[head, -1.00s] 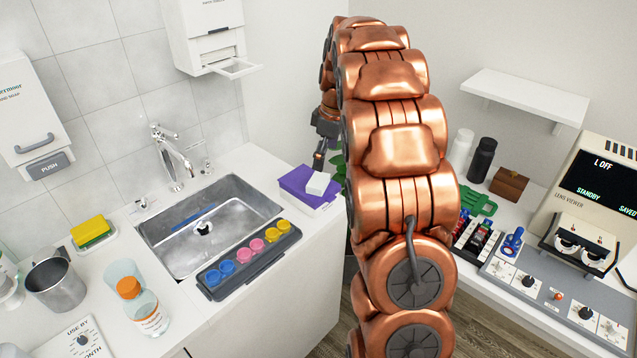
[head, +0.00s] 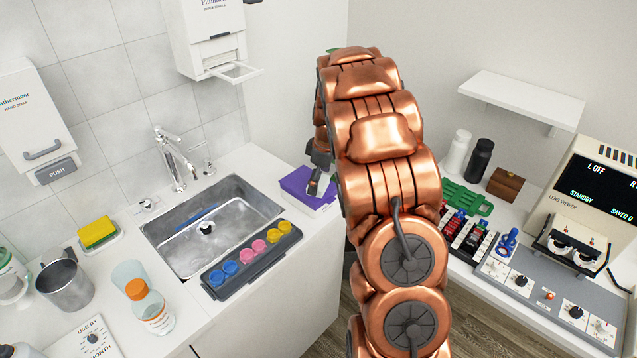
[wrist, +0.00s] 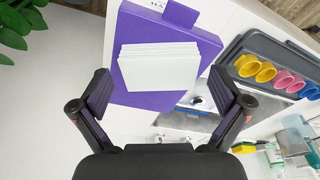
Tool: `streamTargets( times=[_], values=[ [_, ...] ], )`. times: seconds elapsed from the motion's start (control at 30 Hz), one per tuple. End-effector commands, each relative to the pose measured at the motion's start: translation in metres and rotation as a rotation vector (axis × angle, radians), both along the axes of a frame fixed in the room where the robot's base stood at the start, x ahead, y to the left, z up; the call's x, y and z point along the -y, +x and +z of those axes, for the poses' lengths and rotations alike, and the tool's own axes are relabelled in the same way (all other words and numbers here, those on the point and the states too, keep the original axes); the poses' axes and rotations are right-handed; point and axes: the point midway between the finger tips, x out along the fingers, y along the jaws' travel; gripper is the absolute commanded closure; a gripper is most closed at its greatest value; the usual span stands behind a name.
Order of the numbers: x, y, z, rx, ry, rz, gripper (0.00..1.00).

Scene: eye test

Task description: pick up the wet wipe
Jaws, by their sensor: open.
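The wet wipe (wrist: 158,68) is a white, folded, layered piece on top of a purple box (wrist: 188,20). In the head view the purple box (head: 296,185) stands at the right end of the sink counter, and the wipe is mostly hidden behind my gripper (head: 321,180). In the wrist view my gripper (wrist: 162,88) is open, with one finger on each side of the wipe and a gap to each. Nothing is held. I cannot tell how high the fingertips are above the box.
The sink (head: 178,250) and a dark tray (head: 213,283) of coloured cups lie left of the box. A green plant (wrist: 20,22) is close by in the wrist view. A wall rises behind the counter. At the right stands a lens viewer (head: 590,205) on another counter.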

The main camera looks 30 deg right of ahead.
Motion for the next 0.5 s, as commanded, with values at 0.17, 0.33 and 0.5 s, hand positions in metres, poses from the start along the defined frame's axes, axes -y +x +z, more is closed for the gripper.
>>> streamTargets(
  times=[0.17,0.33,0.5],
  values=[
    [0.0001,0.0,0.0,0.001,-0.001,0.0,0.07],
    [0.0001,0.0,0.0,0.001,-0.001,0.0,0.25],
    [0.0002,-0.0001,0.0,0.0,0.0,0.0,0.38]
  ],
)
